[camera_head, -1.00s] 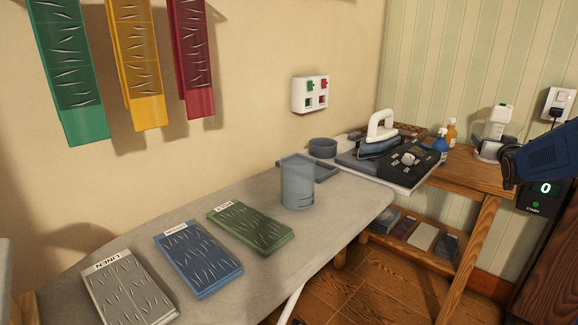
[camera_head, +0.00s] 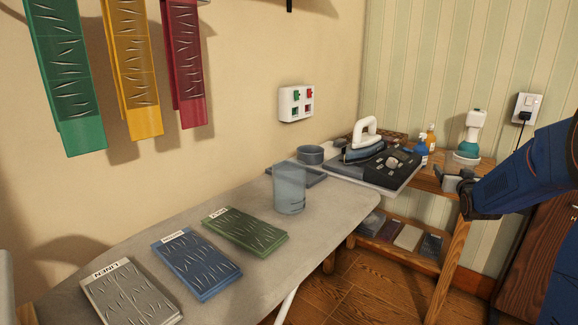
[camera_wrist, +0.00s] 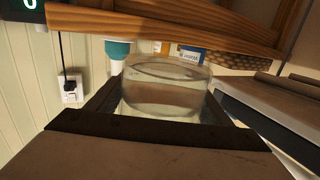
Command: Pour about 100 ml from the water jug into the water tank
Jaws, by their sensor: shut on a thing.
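My gripper (camera_head: 452,183) is at the right in the head view, in front of the wooden shelf unit. In the wrist view its dark jaws (camera_wrist: 105,98) are shut on a clear round container with water in it (camera_wrist: 165,95), which I take for the water jug. It looks roughly upright; in the head view it is hard to make out. A translucent grey-blue open vessel (camera_head: 289,190) stands upright on the ironing board, well left of my gripper. It may be the water tank; its contents are not clear.
The ironing board (camera_head: 130,250) carries green (camera_head: 245,232), blue (camera_head: 196,264) and grey (camera_head: 128,292) labelled pads. An iron (camera_head: 366,140), a grey bowl (camera_head: 310,154) and a flat tray lie behind. A white-and-teal bottle (camera_head: 468,150) stands on the wooden shelf unit (camera_head: 452,255).

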